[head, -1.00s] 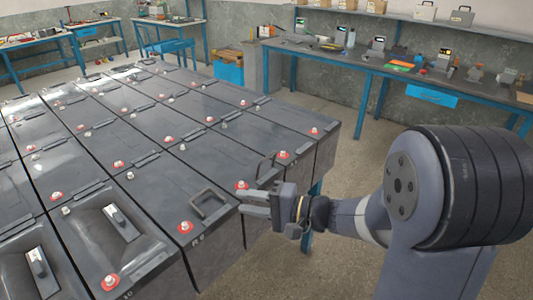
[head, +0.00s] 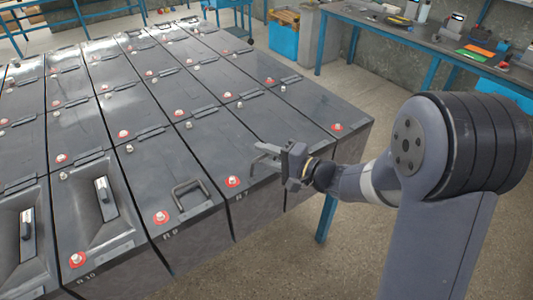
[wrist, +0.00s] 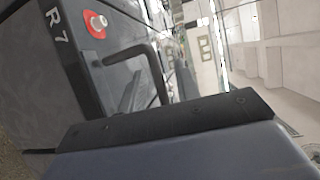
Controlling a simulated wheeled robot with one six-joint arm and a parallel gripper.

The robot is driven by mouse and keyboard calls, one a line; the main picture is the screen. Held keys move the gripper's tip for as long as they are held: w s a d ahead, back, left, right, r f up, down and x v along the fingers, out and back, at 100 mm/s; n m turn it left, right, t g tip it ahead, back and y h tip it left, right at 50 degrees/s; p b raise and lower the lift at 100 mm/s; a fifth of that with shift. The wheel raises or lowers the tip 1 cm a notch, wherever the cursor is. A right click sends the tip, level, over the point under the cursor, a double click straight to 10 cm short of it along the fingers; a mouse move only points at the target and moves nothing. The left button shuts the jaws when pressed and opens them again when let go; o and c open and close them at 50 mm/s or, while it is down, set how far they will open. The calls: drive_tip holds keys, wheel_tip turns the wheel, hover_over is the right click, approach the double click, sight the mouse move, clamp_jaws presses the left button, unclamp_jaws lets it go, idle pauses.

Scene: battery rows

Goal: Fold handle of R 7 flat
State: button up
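The R 7 battery (head: 225,165) is a dark grey box in the front row, with a red-ringed terminal (head: 233,182) near its front edge. In the wrist view, its label (wrist: 58,35) and terminal (wrist: 95,23) show at upper left. Its dark handle (wrist: 150,72) stands raised from the lid there. My gripper (head: 262,155) is at the front right of R 7, close to the handle. Its two fingers look apart, with nothing visibly held. In the head view the fingers mostly hide this handle; contact cannot be told.
Left of R 7, the R 8 battery has a dark loop handle (head: 190,193) tilted up. Farther left, the R 10 battery has a recessed grip (head: 105,197). More batteries fill the rows behind. A blue-legged workbench (head: 430,45) stands at the back right. Open floor lies in front.

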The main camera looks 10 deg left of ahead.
drive_tip(key=shift+c, duration=0.2)
clamp_jaws()
drive_tip(key=shift+r, duration=0.1)
